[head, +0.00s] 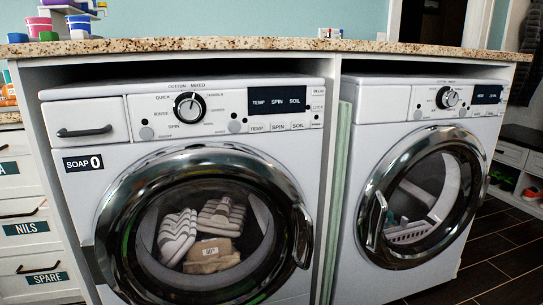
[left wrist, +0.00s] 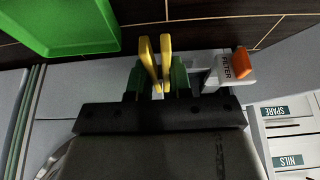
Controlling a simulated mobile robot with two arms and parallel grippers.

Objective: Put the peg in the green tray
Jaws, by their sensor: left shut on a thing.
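In the left wrist view the green tray (left wrist: 70,30) is at the top left, cut off by the picture's edge. My left gripper (left wrist: 155,42) has yellow fingertips set close together, to the right of the tray's edge and apart from it in the picture. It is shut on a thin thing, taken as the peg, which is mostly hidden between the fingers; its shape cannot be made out. Neither the tray, the peg nor a gripper shows in the head view. My right gripper is in no view.
A white part marked FILTER with an orange end (left wrist: 242,62) is right of my fingers. Dark floor tiles (left wrist: 205,32) lie beyond. Two washers (head: 200,180) (head: 420,190) stand under a granite counter (head: 270,45). Labelled drawers (head: 30,228) are at the left.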

